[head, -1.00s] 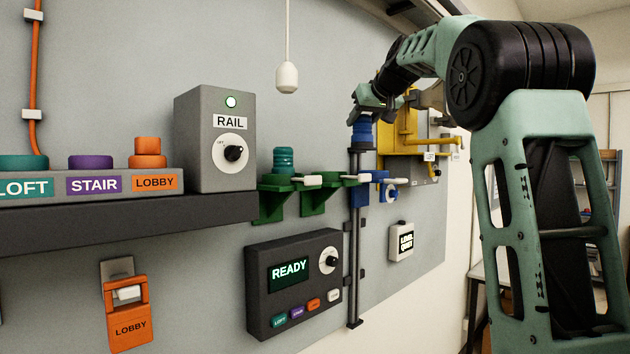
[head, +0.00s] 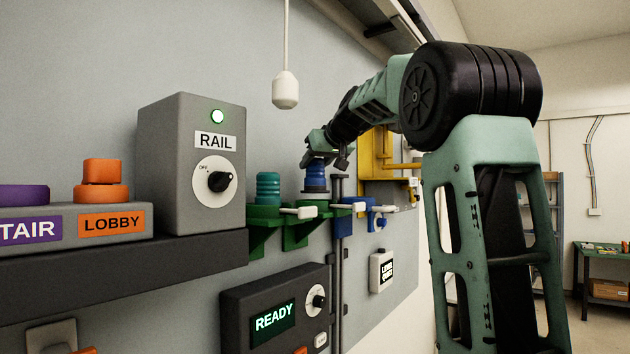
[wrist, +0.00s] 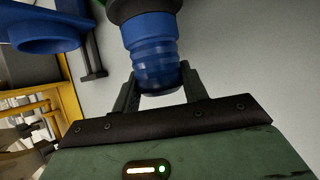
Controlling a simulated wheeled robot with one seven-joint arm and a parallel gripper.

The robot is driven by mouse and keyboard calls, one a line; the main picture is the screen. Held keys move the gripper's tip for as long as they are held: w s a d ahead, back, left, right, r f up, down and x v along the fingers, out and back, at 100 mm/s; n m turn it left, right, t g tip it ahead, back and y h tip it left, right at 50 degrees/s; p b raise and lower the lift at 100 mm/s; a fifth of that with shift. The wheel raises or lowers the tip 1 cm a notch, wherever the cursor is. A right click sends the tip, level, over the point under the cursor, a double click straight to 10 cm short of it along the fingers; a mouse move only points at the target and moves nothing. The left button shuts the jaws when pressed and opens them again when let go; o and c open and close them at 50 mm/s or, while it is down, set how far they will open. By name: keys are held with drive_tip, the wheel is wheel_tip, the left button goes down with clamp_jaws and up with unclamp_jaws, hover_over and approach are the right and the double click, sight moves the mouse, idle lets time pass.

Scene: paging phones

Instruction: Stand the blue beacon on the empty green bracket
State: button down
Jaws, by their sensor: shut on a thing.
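The blue beacon (head: 315,180) is upright in my gripper (head: 317,160), which is shut on its upper part. In the wrist view the beacon (wrist: 150,45) sits between my two fingers (wrist: 158,88). The empty green bracket (head: 304,232) is below the beacon in the head view, with a small gap seeming to show between them. The green bracket to its left (head: 258,240) holds a teal beacon (head: 268,187).
A grey RAIL box (head: 192,160) stands on the dark shelf (head: 120,272) at left. A white pendant (head: 285,90) hangs above. A dark vertical pole (head: 337,270) and yellow brackets (head: 372,165) are to the right. A READY panel (head: 275,310) is below.

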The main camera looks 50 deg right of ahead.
sight(320, 174)
drive_tip(key=shift+f+p, duration=0.3)
drive_tip(key=shift+f, duration=1.8)
drive_tip(key=c, duration=0.8)
unclamp_jaws()
drive_tip(key=shift+f, duration=0.15)
drive_tip(key=shift+o, duration=0.2)
drive_tip(key=shift+s+a+r+b, duration=0.15)
drive_tip(key=shift+s+r+b, duration=0.15)
drive_tip(key=shift+s, duration=0.1)
drive_tip(key=b+v, duration=0.3)
drive_tip(key=v, duration=0.8)
drive_tip(key=shift+s, duration=0.1)
